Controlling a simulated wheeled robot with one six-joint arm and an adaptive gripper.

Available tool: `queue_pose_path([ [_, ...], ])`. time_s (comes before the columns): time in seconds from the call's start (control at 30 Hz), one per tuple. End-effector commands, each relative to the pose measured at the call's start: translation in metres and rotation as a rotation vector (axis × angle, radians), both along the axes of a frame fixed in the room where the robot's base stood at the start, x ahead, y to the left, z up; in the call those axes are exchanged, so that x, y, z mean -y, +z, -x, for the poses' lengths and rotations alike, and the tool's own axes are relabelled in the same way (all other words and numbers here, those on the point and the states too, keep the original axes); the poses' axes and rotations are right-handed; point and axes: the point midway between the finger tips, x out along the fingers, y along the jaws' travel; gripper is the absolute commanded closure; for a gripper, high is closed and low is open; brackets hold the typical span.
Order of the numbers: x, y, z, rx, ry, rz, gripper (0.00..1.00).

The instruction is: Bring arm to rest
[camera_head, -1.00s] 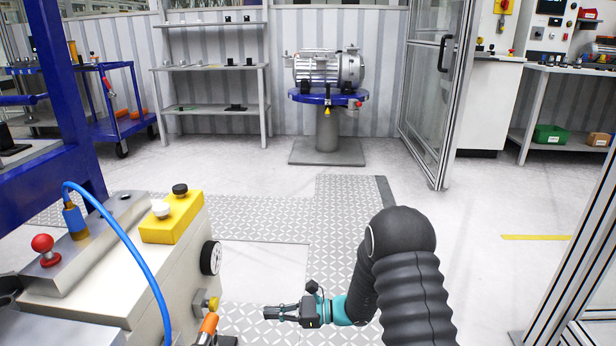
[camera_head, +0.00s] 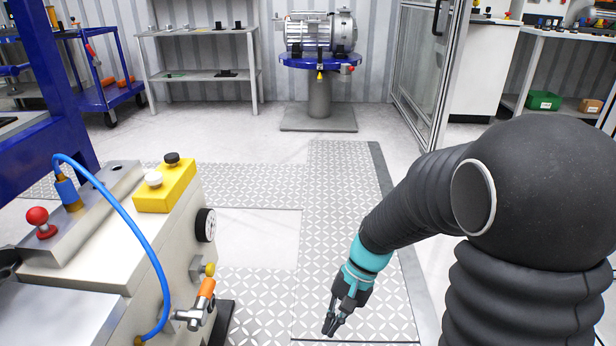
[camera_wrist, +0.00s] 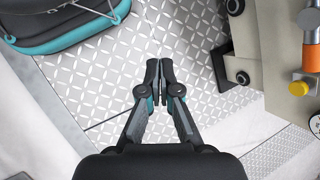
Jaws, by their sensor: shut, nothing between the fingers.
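My gripper (camera_head: 330,330) hangs low at the end of my black-sleeved arm, pointing down over the patterned metal floor plates (camera_head: 350,200). In the wrist view my gripper (camera_wrist: 160,66) has its two fingertips together with nothing between them. Bare floor plate lies beyond the fingertips. The gripper touches nothing that I can see.
A beige machine with a yellow button box (camera_head: 166,187), blue cable (camera_head: 136,232) and orange-handled valve (camera_head: 206,290) stands close on the left. A motor (camera_head: 320,33) sits on a blue round stand behind. A glass door frame (camera_head: 418,70) is at back right. The middle floor is clear.

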Motion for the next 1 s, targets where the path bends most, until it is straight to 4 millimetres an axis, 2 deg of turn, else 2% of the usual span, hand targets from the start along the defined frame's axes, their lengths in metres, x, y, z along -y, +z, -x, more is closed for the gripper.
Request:
queue_pose_path([
  [0.03,0.009,0.013,0.004,0.053,0.032,0.028,1.0],
  [0.3,0.053,0.063,0.024,0.296,0.181,0.178,1.0],
  [0.6,0.091,0.119,0.049,0.54,0.269,0.329,1.0],
  [0.8,0.104,0.156,0.07,0.682,0.275,0.398,1.0],
  [1.0,0.107,0.188,0.084,0.804,0.243,0.42,1.0],
])
